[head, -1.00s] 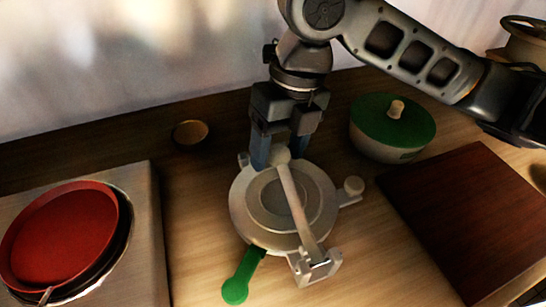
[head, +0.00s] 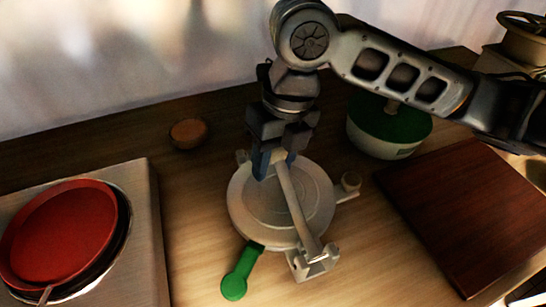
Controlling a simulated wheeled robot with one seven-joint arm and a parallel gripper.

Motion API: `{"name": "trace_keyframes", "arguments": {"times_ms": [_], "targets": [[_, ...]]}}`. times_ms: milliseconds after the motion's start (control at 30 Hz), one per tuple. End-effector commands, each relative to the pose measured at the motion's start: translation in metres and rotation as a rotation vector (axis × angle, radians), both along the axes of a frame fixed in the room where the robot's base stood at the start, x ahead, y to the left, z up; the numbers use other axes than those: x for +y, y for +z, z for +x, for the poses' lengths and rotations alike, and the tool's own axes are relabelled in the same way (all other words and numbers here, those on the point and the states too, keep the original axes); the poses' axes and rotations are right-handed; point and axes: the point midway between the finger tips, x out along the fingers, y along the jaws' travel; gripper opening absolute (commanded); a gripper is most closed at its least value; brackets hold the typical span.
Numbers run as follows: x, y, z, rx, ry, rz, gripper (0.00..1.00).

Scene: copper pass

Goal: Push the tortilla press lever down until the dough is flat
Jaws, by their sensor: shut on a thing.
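The tortilla press (head: 250,210) is a round pale grey metal plate on the wooden counter. Its long lever (head: 295,210) lies across the plate, from a bracket (head: 314,264) at the near right side to my gripper at the far side. My gripper (head: 273,164) points down and is shut on the far end of the lever, close above the plate's far rim. A green handle (head: 240,274) sticks out at the near left of the press. I cannot make out any dough.
A red pan (head: 62,232) sits on a burner at left. A small brown bowl (head: 188,133) stands at the back. A green-lidded pot (head: 375,135), partly behind my arm, and a dark red-brown board (head: 470,210) are at right.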

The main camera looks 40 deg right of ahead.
Motion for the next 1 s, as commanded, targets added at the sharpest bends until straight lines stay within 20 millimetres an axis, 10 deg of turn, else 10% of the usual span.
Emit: {"name": "trace_keyframes", "arguments": {"times_ms": [267,967,1000], "targets": [[-0.0003,0.0004,0.0006,-0.002,-0.001,0.0,0.0],[-0.0009,0.008,0.0027,-0.048,-0.004,-0.014,0.0],[-0.0009,0.0081,0.0027,-0.048,-0.004,-0.014,0.42]]}}
